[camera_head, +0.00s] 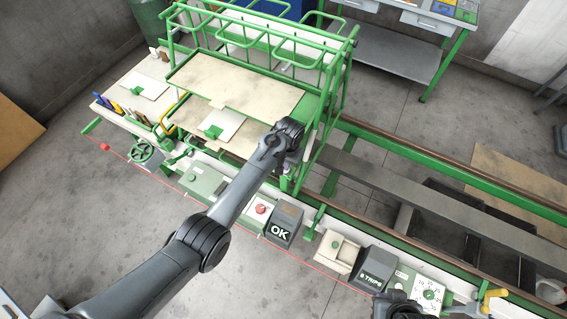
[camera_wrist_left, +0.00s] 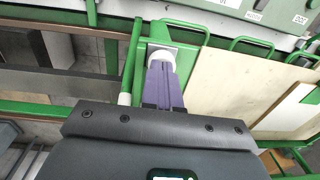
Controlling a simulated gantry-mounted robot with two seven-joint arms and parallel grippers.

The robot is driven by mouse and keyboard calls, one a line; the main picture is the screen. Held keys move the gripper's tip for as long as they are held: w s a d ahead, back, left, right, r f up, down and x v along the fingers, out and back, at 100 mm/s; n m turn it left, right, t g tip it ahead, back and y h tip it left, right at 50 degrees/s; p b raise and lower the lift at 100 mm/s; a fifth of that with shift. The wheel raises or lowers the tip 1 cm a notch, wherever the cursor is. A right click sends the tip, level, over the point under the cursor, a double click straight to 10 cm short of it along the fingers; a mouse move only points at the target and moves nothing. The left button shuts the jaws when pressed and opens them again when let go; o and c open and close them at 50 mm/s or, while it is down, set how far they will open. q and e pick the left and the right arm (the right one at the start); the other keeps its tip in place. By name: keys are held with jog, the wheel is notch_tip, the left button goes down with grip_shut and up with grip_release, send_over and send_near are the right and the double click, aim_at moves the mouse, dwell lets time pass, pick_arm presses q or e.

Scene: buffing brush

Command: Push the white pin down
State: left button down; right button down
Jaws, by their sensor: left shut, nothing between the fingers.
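In the left wrist view, a white piece with a grey rounded centre (camera_wrist_left: 160,46), which looks like the white pin, sits on a green frame just beyond my left fingertips. My left gripper (camera_wrist_left: 160,64) is shut and empty, its two purple fingers together. The tips overlap the near edge of the white piece; I cannot tell if they touch it. In the head view my left gripper (camera_head: 290,160) is over the front right corner of the green rack, and the pin cannot be made out there. A dark part of my right arm shows at the bottom edge; its fingers cannot be made out.
The green tube rack (camera_head: 260,40) with beige boards stands beside my left gripper. A control panel with a red button (camera_head: 261,208), an OK box (camera_head: 281,226) and a B.TRIPS box (camera_head: 371,271) runs along the front.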

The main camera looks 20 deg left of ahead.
pick_arm(q)
jog(key=shift+s+a+f, duration=0.1)
jog(key=shift+s+f, duration=0.05)
jog(key=shift+f, duration=0.1)
notch_tip(320, 180, up, 5)
jog(key=p, duration=0.5)
jog(key=shift+f, duration=0.15)
jog(key=shift+d+r, duration=0.25)
jog(key=shift+r, duration=0.1)
notch_tip(320, 180, up, 9)
jog(key=b, duration=0.1)
jog(key=shift+d, duration=0.15)
